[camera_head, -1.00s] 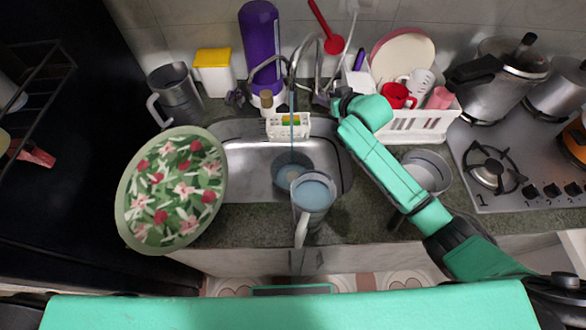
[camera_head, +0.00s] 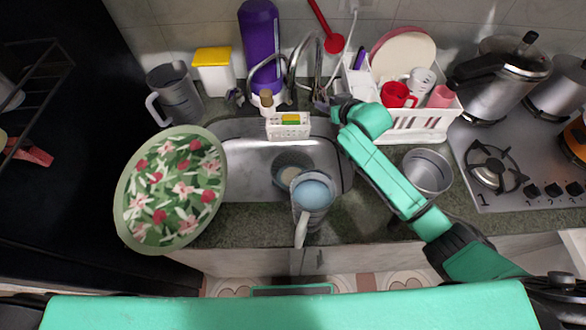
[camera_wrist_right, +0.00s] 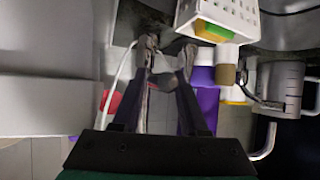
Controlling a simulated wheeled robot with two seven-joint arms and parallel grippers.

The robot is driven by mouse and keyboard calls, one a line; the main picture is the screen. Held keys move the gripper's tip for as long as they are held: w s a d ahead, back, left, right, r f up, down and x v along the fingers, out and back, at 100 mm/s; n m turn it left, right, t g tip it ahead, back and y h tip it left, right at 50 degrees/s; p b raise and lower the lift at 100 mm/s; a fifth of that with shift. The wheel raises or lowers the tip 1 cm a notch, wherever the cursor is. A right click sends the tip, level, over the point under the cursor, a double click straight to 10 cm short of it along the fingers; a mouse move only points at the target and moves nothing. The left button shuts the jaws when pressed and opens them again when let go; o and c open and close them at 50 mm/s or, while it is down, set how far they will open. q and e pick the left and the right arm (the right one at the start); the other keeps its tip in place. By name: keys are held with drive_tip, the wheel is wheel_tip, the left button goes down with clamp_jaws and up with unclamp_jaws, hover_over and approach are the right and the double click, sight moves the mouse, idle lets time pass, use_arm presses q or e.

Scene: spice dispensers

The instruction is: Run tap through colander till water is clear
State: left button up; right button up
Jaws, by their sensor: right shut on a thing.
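The metal tap (camera_head: 305,58) stands behind the sink (camera_head: 250,180), and no water stream shows from it. My right gripper (camera_head: 325,103) reaches in beside the tap's right side, shut on what looks like its handle; the contact is partly hidden by my arm. In the right wrist view my two fingers (camera_wrist_right: 168,52) point to the tap base, and the handle is hard to make out. A round vessel (camera_head: 290,166) sits in the sink under the spout; I cannot tell whether it is the colander. A clear jug (camera_head: 314,194) with pale blue contents stands at the sink's front edge. My left gripper is out of view.
A large floral plate (camera_head: 172,190) overlaps the sink's left side. A white dish rack (camera_head: 420,124) with cups stands behind my right arm. A metal pot (camera_head: 428,170) lies right of the arm, near the stove (camera_head: 510,190). A sponge holder (camera_head: 287,131) sits at the sink's back edge.

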drive_tip(key=shift+s+a+f, duration=0.1)
drive_tip(key=shift+s+f, duration=0.05)
drive_tip(key=shift+f, duration=0.15)
drive_tip(key=o, duration=0.9)
drive_tip(key=shift+o, duration=0.2)
drive_tip(key=shift+r, duration=0.1)
drive_tip(key=shift+s+r+p, duration=0.15)
drive_tip(key=shift+r+p, duration=0.05)
drive_tip(key=shift+p, duration=0.3)
drive_tip(key=p+v, duration=0.5)
drive_tip(key=v, duration=0.1)
drive_tip(key=shift+s+d+p, duration=0.25)
drive_tip(key=shift+p, duration=0.1)
